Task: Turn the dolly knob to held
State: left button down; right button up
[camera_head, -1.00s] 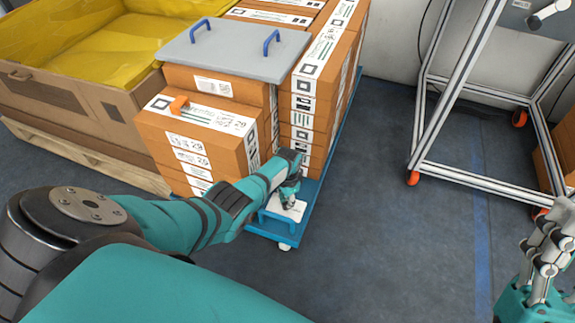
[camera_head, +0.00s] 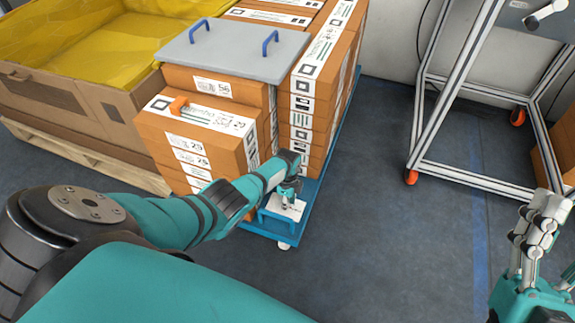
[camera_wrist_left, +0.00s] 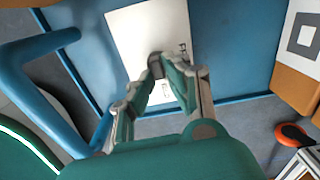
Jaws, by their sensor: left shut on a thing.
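The blue dolly (camera_head: 319,192) carries the stacked boxes, and a white plate (camera_head: 295,211) is on its near end. The plate also shows in the left wrist view (camera_wrist_left: 135,32), with small dark marks at its right side. My left gripper (camera_head: 287,200) points down over this plate. In the left wrist view its fingers (camera_wrist_left: 167,68) close together at the plate, shut on the knob, which they mostly hide. The knob's setting cannot be read. My right gripper (camera_head: 540,225) hangs at the right edge, away from the dolly; its jaw opening is unclear.
Orange-brown boxes (camera_head: 205,160) rise beside my left arm, with a grey lid (camera_head: 235,50) with blue handles on top. A carton with yellow lining (camera_head: 90,50) stands left on a pallet. A metal frame (camera_head: 470,180) on casters stands right. The floor between is clear.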

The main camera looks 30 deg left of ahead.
pick_arm(q)
jog(key=shift+m, duration=0.4)
jog(key=c, duration=1.4)
grip_release()
jog(key=shift+o, duration=0.2)
jog(key=shift+r, duration=0.1)
notch_tip(320, 180, up, 12)
